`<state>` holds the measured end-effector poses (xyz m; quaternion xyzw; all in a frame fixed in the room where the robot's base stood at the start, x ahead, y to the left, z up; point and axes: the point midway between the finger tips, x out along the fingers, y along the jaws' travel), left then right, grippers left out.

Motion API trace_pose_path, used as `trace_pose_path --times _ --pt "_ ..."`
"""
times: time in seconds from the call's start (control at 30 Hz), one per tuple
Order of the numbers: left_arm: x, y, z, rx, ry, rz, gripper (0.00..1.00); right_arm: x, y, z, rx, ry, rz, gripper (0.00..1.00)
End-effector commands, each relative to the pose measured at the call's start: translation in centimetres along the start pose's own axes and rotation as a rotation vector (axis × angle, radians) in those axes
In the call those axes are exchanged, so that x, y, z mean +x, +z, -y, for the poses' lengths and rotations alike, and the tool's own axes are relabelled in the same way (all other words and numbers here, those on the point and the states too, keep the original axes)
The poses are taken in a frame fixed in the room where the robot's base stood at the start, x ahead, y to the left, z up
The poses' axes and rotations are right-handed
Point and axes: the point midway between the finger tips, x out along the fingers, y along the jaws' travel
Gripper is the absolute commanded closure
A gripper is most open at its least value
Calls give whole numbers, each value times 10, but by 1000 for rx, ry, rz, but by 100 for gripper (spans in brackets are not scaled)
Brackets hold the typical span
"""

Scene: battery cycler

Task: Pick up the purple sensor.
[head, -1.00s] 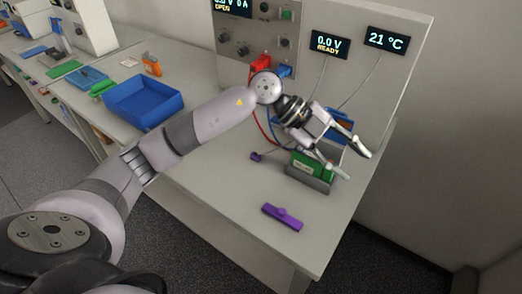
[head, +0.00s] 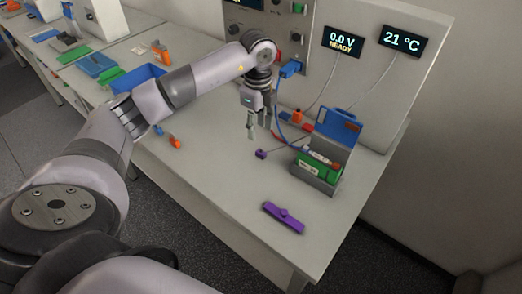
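A small purple block (head: 261,154) lies on the bench just left of the grey battery holder, and a thin cable appears to run from it. A longer purple bar (head: 284,217) with a raised middle lies nearer the bench's front edge. I cannot tell for sure which is the sensor; the small one has the cable. My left gripper (head: 259,126) points down above the bench, just behind and above the small purple block. Its fingers are apart and nothing shows between them. My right gripper is not in view.
Red and blue leads run across the bench beside the gripper. The cycler panel (head: 367,84) stands behind. The bench front is mostly clear.

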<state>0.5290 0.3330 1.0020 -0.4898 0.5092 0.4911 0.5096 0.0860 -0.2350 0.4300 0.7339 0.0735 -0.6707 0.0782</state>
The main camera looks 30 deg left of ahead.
Motion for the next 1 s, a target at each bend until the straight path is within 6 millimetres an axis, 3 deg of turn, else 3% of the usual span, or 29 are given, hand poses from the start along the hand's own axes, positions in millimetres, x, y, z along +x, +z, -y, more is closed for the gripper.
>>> trace_pose_path --times 0.1,0.37,0.53,0.7,1.0 --pt "20 -1 -1 1 3 -1 60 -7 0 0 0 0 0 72" --pt "40 -2 0 2 2 -2 60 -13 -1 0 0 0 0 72" --pt "62 -3 -1 2 4 -2 60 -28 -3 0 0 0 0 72" --pt "84 -3 0 2 2 -2 60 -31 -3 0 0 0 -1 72" --pt "88 -3 0 2 -1 -2 62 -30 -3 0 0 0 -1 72"
